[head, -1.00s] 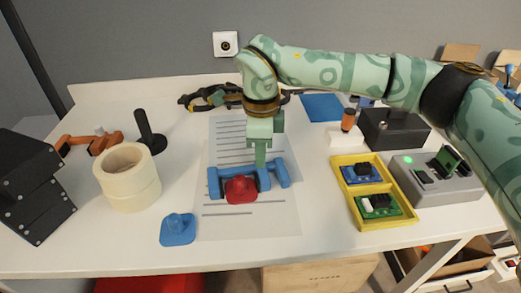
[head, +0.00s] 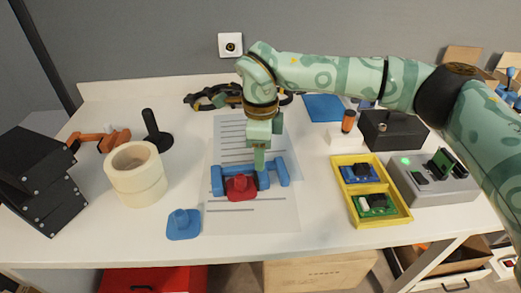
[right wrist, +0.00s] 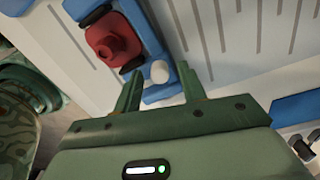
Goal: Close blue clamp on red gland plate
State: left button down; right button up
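The blue clamp (head: 282,172) is part of a blue fixture lying on a printed sheet (head: 222,222) in the middle of the table. The red gland plate (head: 241,187), with a raised boss, sits at its front; it also shows at the upper left of the right wrist view (right wrist: 113,42). My right gripper (head: 260,167) points down at the fixture, just right of and behind the red plate. In the right wrist view its two fingers (right wrist: 160,88) stand apart, with a pale round knob (right wrist: 160,72) on the blue fixture showing between them. Contact cannot be told. My left gripper is not in view.
A loose blue piece (head: 184,224) lies front left of the sheet. Tape rolls (head: 136,175) and a black stand (head: 155,132) are at left. A yellow tray (head: 352,205) with circuit boards and a grey box (head: 437,182) are at right. The sheet's front part is clear.

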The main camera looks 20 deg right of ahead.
jog(key=shift+r, duration=0.3)
pick_arm(q)
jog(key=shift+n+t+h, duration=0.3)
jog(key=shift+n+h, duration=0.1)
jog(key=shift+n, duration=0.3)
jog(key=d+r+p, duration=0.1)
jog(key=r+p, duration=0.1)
jog(key=p, duration=0.1)
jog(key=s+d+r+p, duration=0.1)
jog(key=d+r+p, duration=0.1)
jog(key=p, duration=0.2)
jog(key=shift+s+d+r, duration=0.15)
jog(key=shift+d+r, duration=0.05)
pick_arm(e)
notch_tip(320, 180, up, 16)
jog(key=shift+f, duration=0.15)
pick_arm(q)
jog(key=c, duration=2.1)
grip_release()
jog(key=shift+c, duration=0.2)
